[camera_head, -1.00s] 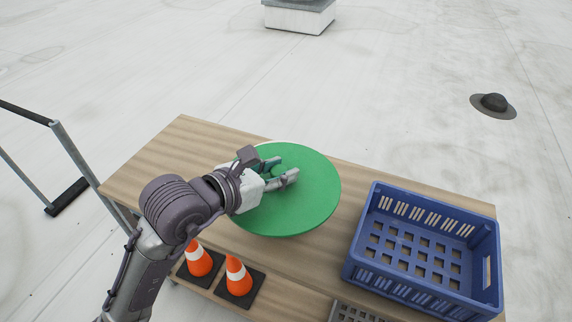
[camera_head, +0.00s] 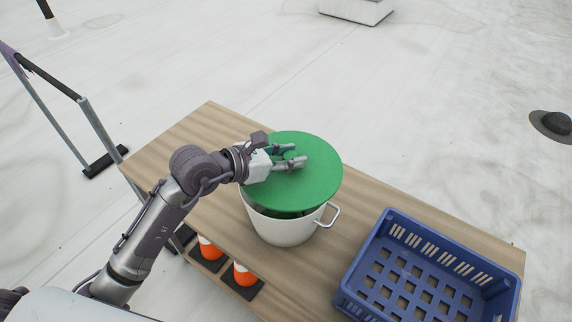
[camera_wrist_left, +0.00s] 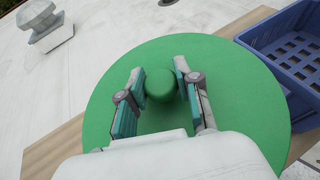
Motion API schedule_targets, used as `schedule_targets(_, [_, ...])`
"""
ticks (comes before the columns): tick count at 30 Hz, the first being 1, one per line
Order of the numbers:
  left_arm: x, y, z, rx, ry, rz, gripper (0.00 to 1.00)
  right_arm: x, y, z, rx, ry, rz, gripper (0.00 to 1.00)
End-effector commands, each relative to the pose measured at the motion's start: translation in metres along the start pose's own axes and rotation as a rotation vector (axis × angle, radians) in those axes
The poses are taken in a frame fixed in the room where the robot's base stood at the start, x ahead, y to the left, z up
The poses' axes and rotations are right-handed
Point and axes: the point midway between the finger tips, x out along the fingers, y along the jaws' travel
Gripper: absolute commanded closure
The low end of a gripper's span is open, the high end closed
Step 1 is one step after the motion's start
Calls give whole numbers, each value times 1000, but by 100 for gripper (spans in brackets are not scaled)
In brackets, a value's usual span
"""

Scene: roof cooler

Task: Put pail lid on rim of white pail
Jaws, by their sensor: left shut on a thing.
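The green round pail lid (camera_head: 312,190) is over the top of the white pail (camera_head: 280,229), which stands on the wooden table. A dark gap shows between the lid's front edge and the pail's rim, so the lid looks tilted or slightly raised there. The far side of the rim is hidden. My left gripper (camera_head: 297,157) is above the lid. In the left wrist view my left gripper (camera_wrist_left: 160,84) is shut on the round green knob (camera_wrist_left: 159,82) at the lid's middle. My right gripper is not in view.
A blue crate (camera_head: 373,241) stands on the table (camera_head: 205,137) to the right of the pail. Orange and white cones (camera_head: 243,275) sit on a shelf below. A metal handle (camera_head: 97,130) rises at the table's left end. The table's back left is clear.

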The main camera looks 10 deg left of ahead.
Motion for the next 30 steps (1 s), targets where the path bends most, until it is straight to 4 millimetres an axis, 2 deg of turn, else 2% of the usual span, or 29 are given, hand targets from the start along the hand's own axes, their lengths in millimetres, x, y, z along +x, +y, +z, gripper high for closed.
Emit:
schedule_targets(3, [-1, 9, -7, 0, 0, 1, 100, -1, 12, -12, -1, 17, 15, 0])
schedule_targets(7, [3, 10, -18, -4, 2, -1, 100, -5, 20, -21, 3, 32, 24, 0])
schedule_targets(13, [13, 10, -42, -2, 1, 0, 100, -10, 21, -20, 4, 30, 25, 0])
schedule_targets(25, [16, 10, -48, 1, -1, 0, 100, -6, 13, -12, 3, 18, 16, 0])
schedule_targets(26, [15, 10, -48, 0, -1, 0, 64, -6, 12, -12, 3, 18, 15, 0])
schedule_targets(30, [15, 10, -47, 0, 0, 0, 42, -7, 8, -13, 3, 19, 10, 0])
